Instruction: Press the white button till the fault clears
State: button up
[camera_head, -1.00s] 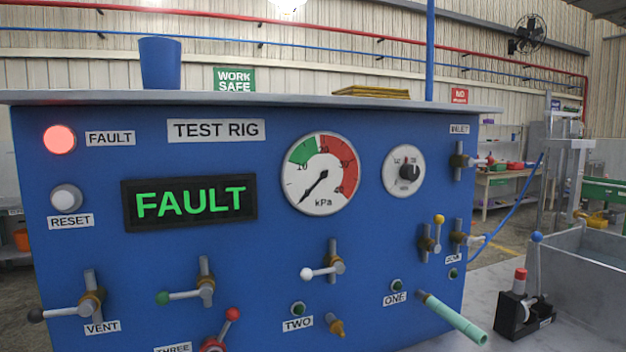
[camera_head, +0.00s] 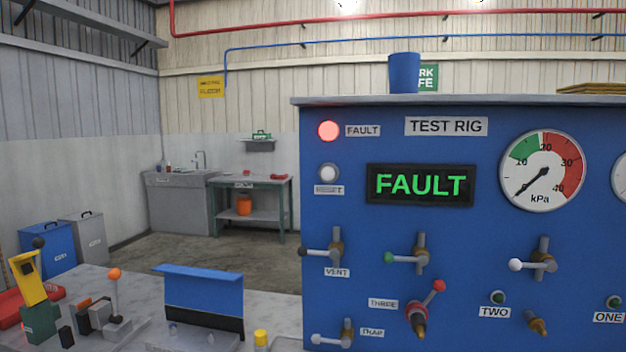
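The white button (camera_head: 329,173) sits on the upper left of the blue test rig panel (camera_head: 380,225), above a label reading RESET (camera_head: 329,190). The red fault lamp (camera_head: 329,131) above it is lit. The display (camera_head: 420,185) reads FAULT in green letters. The pressure gauge (camera_head: 543,171) has its needle pointing to the lower left, near the low end of the scale. My gripper is not in view, and nothing covers the button.
Below the button, valve handles stick out, including one marked VENT (camera_head: 325,252) and a red-knobbed one marked THREE (camera_head: 425,307). The bench on the left holds a yellow-and-green device (camera_head: 35,300), an orange-knobbed lever (camera_head: 115,292) and a blue-topped plate (camera_head: 203,290). Floor shows beyond.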

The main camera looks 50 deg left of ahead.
aim_at(327, 173)
jog(key=u, duration=2.65)
jog(key=k, duration=0.85)
jog(key=z, duration=0.8)
jog(key=i, duration=1)
